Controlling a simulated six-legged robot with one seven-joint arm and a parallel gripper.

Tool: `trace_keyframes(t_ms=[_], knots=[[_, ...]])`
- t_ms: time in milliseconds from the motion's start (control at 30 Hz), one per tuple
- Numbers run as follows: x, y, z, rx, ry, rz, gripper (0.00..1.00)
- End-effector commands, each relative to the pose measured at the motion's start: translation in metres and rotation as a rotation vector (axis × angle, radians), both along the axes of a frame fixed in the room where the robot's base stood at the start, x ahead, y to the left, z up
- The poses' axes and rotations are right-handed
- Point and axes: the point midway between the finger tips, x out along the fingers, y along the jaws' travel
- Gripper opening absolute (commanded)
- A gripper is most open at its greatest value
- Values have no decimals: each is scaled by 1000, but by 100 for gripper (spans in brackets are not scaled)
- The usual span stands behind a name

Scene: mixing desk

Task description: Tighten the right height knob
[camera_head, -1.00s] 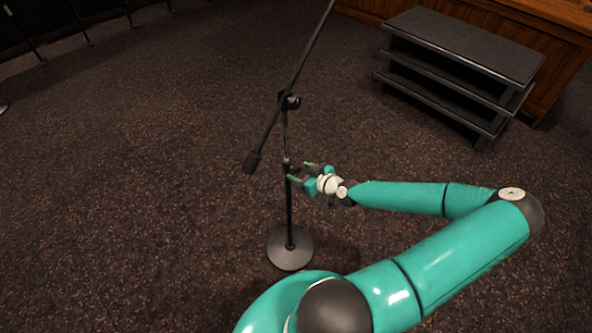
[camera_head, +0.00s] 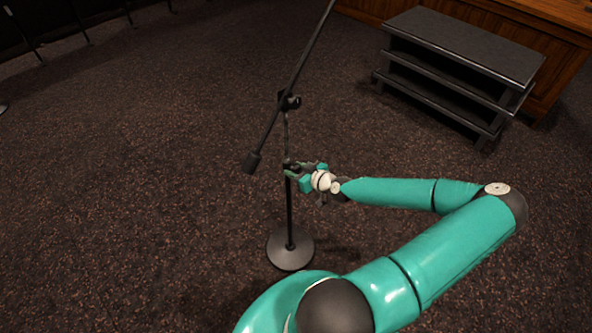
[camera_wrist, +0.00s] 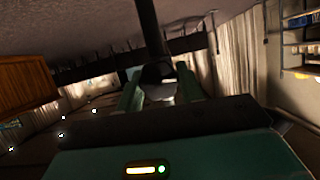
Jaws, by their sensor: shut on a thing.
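A black microphone stand (camera_head: 289,215) stands upright on a round dark base (camera_head: 290,248), with a slanted boom arm (camera_head: 290,90) at its top. The height knob (camera_wrist: 158,74) sits partway up the pole and shows as a dark round part between my fingers in the wrist view. My gripper (camera_head: 292,171) reaches it from the right and is shut on it. The fingers also show in the wrist view (camera_wrist: 159,90), one on each side of the knob. In the head view the gripper largely hides the knob.
A black stepped shelf (camera_head: 460,45) stands at the back right, in front of a wooden desk (camera_head: 560,60). Dark speckled carpet (camera_head: 130,200) lies clear around the stand. Other thin stand legs (camera_head: 80,25) show at the far left.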

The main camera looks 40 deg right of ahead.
Motion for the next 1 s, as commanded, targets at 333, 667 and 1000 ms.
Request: trace_keyframes(t_ms=[333, 667, 1000], knots=[[0, 0, -1, 200, 4, -2, 14], [0, 0, 0, 229, 7, 0, 14], [0, -1, 0, 228, 7, 0, 59]])
